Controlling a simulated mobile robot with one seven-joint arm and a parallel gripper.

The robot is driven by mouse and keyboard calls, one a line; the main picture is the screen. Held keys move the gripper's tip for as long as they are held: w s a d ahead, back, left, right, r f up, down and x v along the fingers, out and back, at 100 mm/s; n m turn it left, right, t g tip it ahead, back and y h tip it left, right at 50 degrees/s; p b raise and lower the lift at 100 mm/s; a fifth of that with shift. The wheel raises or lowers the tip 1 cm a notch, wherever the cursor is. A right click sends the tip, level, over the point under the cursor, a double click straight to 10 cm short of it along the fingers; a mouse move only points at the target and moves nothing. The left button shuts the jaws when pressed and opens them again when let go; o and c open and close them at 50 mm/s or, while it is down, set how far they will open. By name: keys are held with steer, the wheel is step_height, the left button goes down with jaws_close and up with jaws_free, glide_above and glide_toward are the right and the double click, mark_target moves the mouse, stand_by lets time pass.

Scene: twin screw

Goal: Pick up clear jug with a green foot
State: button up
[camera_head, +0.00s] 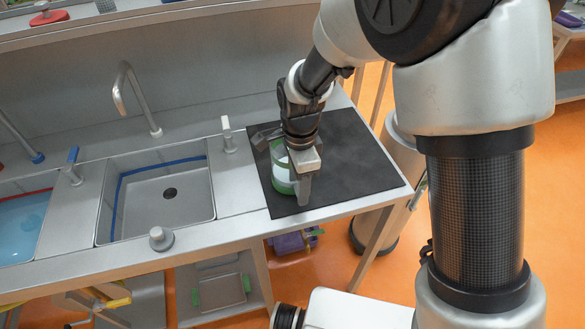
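The clear jug with a green foot (281,171) stands upright on the black mat (350,160) at the right end of the counter. It has a green band near its top and green at its base. My gripper (283,165) is right at the jug, pointing down at the mat. Its fingers are spread wide, one at the jug's back left and one in front of its right side. The fingers and wrist hide the jug's right side and part of its top. Whether a finger touches the jug cannot be told.
A steel sink (190,200) with a tall tap (135,95) lies left of the mat. A small lever (228,135) stands between them. A water-filled basin (22,225) is at far left. The mat's right part is clear up to the counter's edge.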

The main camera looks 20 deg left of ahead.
steer(key=c, duration=1)
step_height(320, 180, up, 10)
steer(key=shift+r, duration=0.1)
